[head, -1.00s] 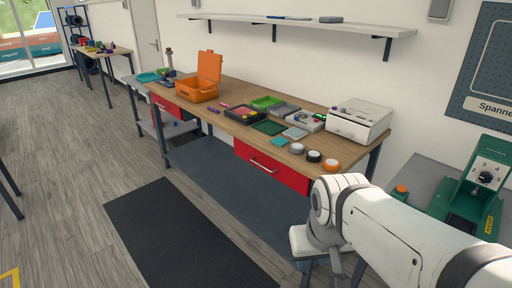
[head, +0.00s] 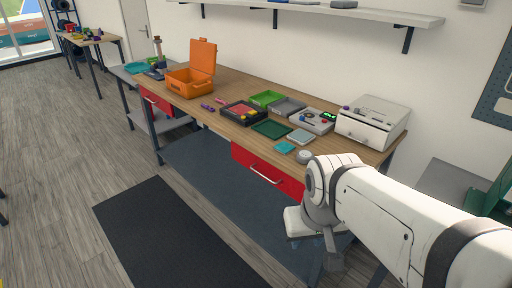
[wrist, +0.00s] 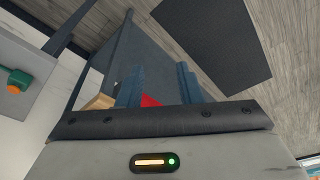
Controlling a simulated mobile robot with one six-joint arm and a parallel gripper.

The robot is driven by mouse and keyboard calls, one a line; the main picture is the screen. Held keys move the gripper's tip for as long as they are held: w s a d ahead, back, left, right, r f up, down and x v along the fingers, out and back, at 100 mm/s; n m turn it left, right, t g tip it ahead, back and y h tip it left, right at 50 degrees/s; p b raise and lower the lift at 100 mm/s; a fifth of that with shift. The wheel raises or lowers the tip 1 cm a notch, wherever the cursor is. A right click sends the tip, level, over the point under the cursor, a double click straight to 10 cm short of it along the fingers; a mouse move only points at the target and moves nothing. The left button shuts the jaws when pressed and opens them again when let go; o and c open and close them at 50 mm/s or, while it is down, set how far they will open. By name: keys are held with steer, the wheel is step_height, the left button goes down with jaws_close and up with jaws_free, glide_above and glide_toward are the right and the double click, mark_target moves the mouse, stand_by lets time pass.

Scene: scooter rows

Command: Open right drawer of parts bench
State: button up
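The parts bench (head: 226,84) is a long wood-topped bench with dark legs. Its right drawer (head: 252,167) has a red front with a pale bar handle (head: 265,174) and looks closed; my arm covers its right end. A second red drawer (head: 155,101) is at the bench's left end. My gripper hangs below the wrist in front of the right drawer's right side, mostly hidden by my arm in the head view. In the wrist view its two blue-grey fingers (wrist: 160,84) stand apart, open and empty. A bit of red drawer (wrist: 150,101) shows between them.
An orange open case (head: 190,83), several trays and a white machine (head: 372,122) stand on the bench. A shelf (head: 310,12) is above. A black mat (head: 170,235) lies on the clear floor in front. A green machine (head: 485,200) is at right.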

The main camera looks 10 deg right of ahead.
steer(key=shift+a, duration=0.2)
steer(key=m+t+y+b, duration=0.1)
steer(key=m+t+b, duration=1.2)
steer(key=b, duration=0.8)
glide_toward(268, 179)
steer(key=w+f+m+y+b, duration=0.1)
steer(key=w, duration=0.2)
steer(key=w+m+y+b, duration=0.1)
steer(key=w+b, duration=0.1)
steer(key=w, duration=0.1)
steer(key=w+f+m+y+b, duration=0.1)
steer(key=w+m, duration=0.1)
steer(key=w, duration=0.2)
steer(key=shift+w+a+f+t+b, duration=0.1)
steer(key=shift+a+f+t+b, duration=0.2)
steer(key=shift+t+b, duration=0.1)
steer(key=shift+c, duration=0.5)
jaws_close()
